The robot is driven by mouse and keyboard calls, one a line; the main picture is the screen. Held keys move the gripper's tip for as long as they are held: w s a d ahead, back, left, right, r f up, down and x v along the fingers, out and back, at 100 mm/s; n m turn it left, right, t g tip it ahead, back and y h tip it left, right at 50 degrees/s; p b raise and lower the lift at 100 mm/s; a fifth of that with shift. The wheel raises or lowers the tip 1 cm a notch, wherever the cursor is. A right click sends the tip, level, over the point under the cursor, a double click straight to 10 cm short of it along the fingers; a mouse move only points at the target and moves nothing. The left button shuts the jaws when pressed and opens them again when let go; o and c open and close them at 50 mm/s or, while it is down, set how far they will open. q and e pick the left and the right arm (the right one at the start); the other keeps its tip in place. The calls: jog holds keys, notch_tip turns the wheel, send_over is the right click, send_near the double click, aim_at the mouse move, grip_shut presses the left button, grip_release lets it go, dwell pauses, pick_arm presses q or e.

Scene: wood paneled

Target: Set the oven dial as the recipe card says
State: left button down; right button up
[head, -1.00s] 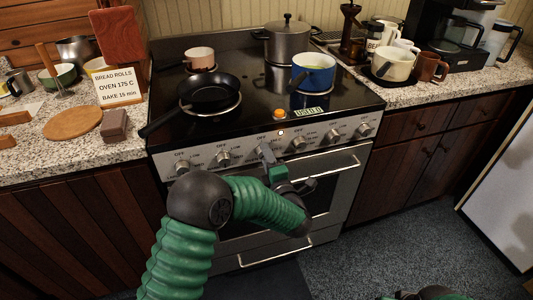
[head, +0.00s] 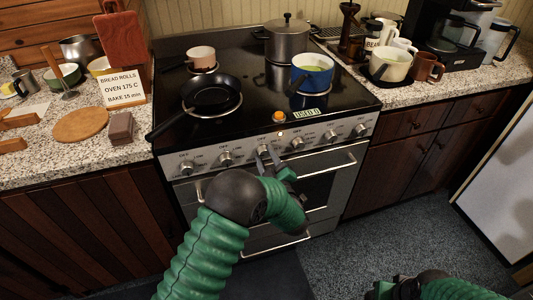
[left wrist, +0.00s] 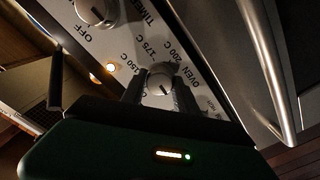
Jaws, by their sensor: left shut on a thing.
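The recipe card (head: 122,89) leans at the back of the left counter and reads "BREAD ROLLS, OVEN 175 C, BAKE 15 min". The oven dial (left wrist: 160,84) is a round metal knob labelled OVEN, with 150 C, 175 C and 200 C printed around it. Its dark pointer line shows, but I cannot tell exactly which mark it meets. My left gripper (left wrist: 158,92) is shut on the dial, one finger on each side. In the head view my left gripper (head: 268,153) is at the stove's front panel and mostly hides the dial. My right gripper (head: 398,290) is partly in view at the bottom edge.
The oven door handle (head: 322,160) runs below the panel. A frying pan (head: 211,92) and a blue pot (head: 312,76) stand on the cooktop.

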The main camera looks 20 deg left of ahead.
pick_arm(q)
jog(key=shift+f+m+p, duration=0.15)
jog(key=shift+m+p, duration=0.45)
jog(key=shift+m, duration=0.7)
jog(key=c, duration=0.9)
grip_release()
jog(key=p+v, duration=0.1)
jog(key=v, duration=1.6)
jog(key=shift+w, duration=0.1)
